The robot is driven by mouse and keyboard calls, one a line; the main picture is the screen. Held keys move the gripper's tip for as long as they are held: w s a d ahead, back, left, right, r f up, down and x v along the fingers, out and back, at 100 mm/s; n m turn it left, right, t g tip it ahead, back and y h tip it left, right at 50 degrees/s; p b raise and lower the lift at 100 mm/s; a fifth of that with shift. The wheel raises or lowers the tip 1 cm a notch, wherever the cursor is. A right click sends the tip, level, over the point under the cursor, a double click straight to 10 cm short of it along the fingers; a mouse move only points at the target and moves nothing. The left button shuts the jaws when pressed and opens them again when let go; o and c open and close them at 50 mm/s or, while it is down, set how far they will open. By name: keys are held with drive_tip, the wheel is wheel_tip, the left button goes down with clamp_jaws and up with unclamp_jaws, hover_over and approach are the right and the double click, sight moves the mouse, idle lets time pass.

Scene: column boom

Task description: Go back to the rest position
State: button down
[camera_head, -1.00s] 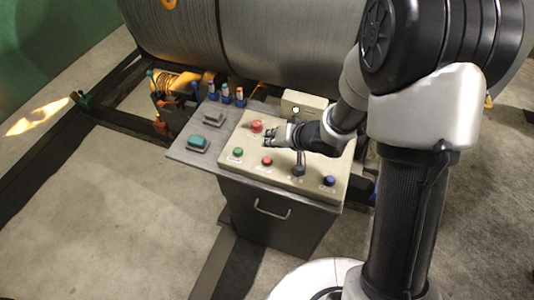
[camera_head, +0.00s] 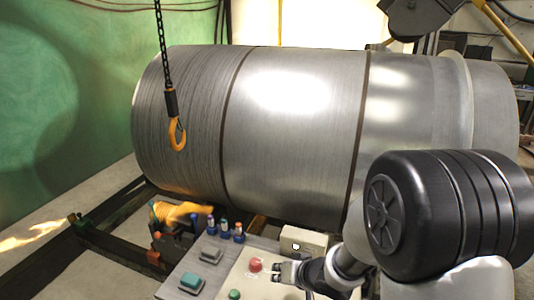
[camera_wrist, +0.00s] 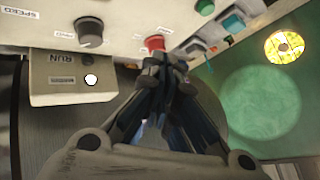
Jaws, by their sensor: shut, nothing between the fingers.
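My gripper (camera_head: 275,270) is over the control panel, just right of the red button (camera_head: 255,265) in the head view. In the wrist view my gripper (camera_wrist: 165,64) has its fingers together and empty, with the fingertips close below the red button (camera_wrist: 155,43) in the picture. I cannot tell whether they touch it. The panel (camera_wrist: 120,22) also carries a black SPEED knob (camera_wrist: 89,31). A box marked RUN (camera_wrist: 60,68) has a lit white lamp (camera_wrist: 91,80).
A large metal drum (camera_head: 295,130) lies behind the panel. A yellow hook (camera_head: 177,133) hangs on a chain at its left end. A dark floor frame (camera_head: 108,215) runs at left.

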drive_tip(key=s+d+r+m+h, duration=0.1)
drive_tip(key=s+d+r+h, duration=0.25)
drive_tip(key=d+r, duration=0.35)
drive_tip(key=s+d+r+h, duration=0.3)
drive_tip(key=s+d+r, duration=0.25)
drive_tip(key=r, duration=0.25)
drive_tip(key=s+r+g, duration=0.1)
drive_tip(key=s, duration=0.8)
drive_tip(key=s+a+r+g+y, duration=0.1)
drive_tip(key=s+r, duration=0.1)
drive_tip(key=s, duration=0.7)
drive_tip(key=shift+s+a+n+g+b, duration=0.25)
drive_tip(key=shift+a+n+g+b, duration=0.05)
drive_tip(key=shift+n+b, duration=0.1)
drive_tip(key=c, duration=2.3)
unclamp_jaws()
